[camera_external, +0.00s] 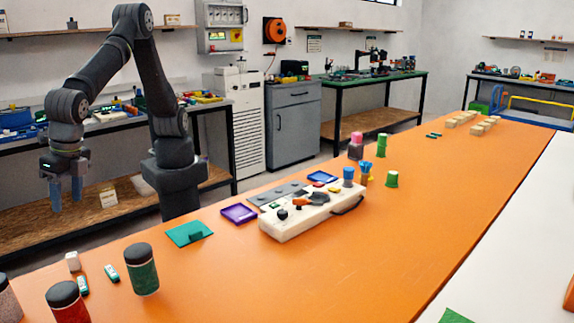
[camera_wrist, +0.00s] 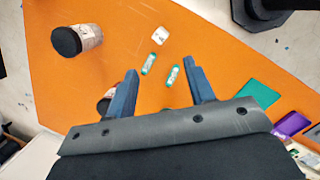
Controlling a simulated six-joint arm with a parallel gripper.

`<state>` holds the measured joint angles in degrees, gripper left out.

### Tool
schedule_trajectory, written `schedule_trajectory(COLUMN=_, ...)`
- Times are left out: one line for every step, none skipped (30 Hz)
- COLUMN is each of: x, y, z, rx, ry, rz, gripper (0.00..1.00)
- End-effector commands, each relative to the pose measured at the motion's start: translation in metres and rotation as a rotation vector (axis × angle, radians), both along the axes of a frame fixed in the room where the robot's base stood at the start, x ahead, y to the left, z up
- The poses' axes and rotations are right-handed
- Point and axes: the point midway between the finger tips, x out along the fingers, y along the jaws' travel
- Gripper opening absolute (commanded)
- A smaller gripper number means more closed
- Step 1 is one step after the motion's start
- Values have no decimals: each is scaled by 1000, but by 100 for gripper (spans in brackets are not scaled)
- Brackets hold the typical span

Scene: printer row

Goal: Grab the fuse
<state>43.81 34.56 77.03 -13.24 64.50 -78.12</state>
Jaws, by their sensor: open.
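Two small green-and-white pieces, either of which may be the fuse, lie flat on the orange table: the left piece (camera_external: 82,285) and the right piece (camera_external: 112,273). I cannot tell which is the fuse. In the wrist view a piece (camera_wrist: 149,64) and another piece (camera_wrist: 173,77) show between and beyond my fingers, apart from them. My gripper (camera_external: 67,192) is open and empty, blue fingers pointing down, above the table's left end. In the wrist view my gripper (camera_wrist: 160,68) has its fingers spread wide.
A small white block (camera_external: 73,261) lies by the pieces. A green can (camera_external: 142,270) and a red can (camera_external: 68,303) with black lids stand close by. A green pad (camera_external: 190,233), purple tray (camera_external: 239,213) and white control box (camera_external: 305,211) lie farther right.

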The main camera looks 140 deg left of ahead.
Motion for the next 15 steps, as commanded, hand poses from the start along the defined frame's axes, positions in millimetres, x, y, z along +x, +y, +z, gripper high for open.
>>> schedule_trajectory(x=2, y=8, z=-2, rx=-24, ry=34, rz=121, gripper=49)
schedule_trajectory(x=3, y=11, z=-3, rx=-39, ry=55, rz=195, gripper=49)
schedule_trajectory(x=4, y=15, z=-4, rx=-56, ry=82, rz=285, gripper=49)
schedule_trajectory(x=5, y=18, z=-5, rx=-67, ry=101, rz=348, gripper=49)
schedule_trajectory(x=5, y=20, z=-5, rx=-77, ry=119, rz=405, gripper=49)
schedule_trajectory(x=6, y=23, z=-6, rx=-88, ry=140, rz=468, gripper=49)
schedule_trajectory(x=7, y=25, z=-6, rx=-96, ry=152, rz=509, gripper=49)
schedule_trajectory(x=7, y=26, z=-7, rx=-101, ry=164, rz=543, gripper=49)
schedule_trajectory(x=8, y=27, z=-7, rx=-108, ry=176, rz=579, gripper=49)
schedule_trajectory(x=8, y=28, z=-8, rx=-110, ry=182, rz=598, gripper=49)
schedule_trajectory(x=8, y=28, z=-9, rx=-112, ry=187, rz=611, gripper=49)
schedule_trajectory(x=7, y=27, z=-12, rx=-114, ry=191, rz=622, gripper=49)
schedule_trajectory(x=7, y=26, z=-15, rx=-114, ry=193, rz=625, gripper=49)
schedule_trajectory(x=7, y=24, z=-20, rx=-113, ry=194, rz=627, gripper=49)
schedule_trajectory(x=6, y=22, z=-27, rx=-112, ry=195, rz=626, gripper=49)
